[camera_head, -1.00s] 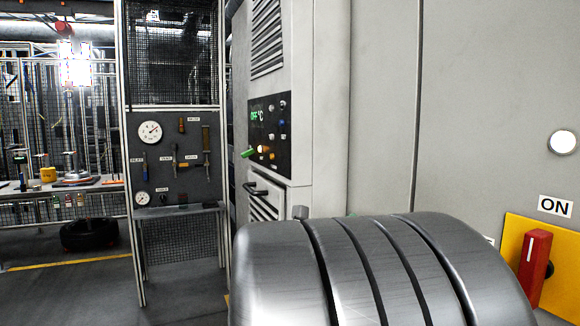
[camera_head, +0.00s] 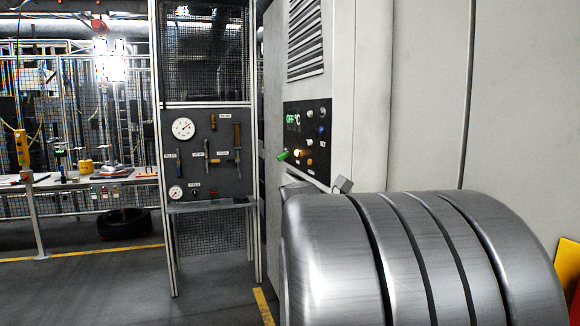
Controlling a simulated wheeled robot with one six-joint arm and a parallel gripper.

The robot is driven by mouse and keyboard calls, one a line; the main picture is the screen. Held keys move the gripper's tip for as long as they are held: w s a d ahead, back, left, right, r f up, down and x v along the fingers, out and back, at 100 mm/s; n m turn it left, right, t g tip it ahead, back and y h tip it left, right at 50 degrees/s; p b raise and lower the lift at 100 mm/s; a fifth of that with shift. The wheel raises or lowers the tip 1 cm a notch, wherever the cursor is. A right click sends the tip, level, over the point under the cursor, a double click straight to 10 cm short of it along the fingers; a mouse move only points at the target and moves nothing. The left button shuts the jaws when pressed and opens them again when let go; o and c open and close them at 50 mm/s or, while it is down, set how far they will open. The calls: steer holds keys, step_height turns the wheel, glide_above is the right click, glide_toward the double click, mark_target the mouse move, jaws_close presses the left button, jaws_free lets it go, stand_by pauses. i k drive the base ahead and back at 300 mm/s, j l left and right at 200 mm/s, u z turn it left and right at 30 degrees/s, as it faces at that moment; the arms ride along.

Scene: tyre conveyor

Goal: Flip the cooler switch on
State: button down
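The cooler is a pale grey cabinet (camera_head: 350,90) right of centre. Its black control panel (camera_head: 307,135) shows a green "OFF °C" display (camera_head: 293,119). A green-tipped lever (camera_head: 284,155) sticks out at the panel's lower left, beside a lit knob (camera_head: 297,154). Several small blue, pale and orange controls sit on the panel. Small grey block-like parts (camera_head: 343,185) show just below the panel, over the top edge of a large grooved grey form. They may be part of my gripper; its fingers cannot be made out clearly. Nothing is seen touching the lever.
The large grooved grey form (camera_head: 400,265) fills the lower right foreground and hides the lower cabinet. A dark tool board (camera_head: 205,155) with gauges stands left of the cooler. A workbench (camera_head: 80,182) is farther left, with a tyre (camera_head: 125,224) below. Open floor (camera_head: 100,280) lies at lower left.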

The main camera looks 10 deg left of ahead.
mark_target(285, 155)
steer(key=i+j, duration=0.15)
steer(key=j, duration=0.25)
steer(key=i+j+z, duration=0.1)
steer(key=j, duration=0.35)
steer(key=i+j, duration=0.2)
steer(key=j, duration=0.2)
steer(key=i+j+z, duration=0.1)
steer(key=j, duration=0.35)
steer(key=i+j, duration=0.15)
steer(key=j, duration=0.3)
steer(key=i+j+z, duration=0.1)
steer(key=i+j, duration=0.2)
steer(key=j, duration=0.15)
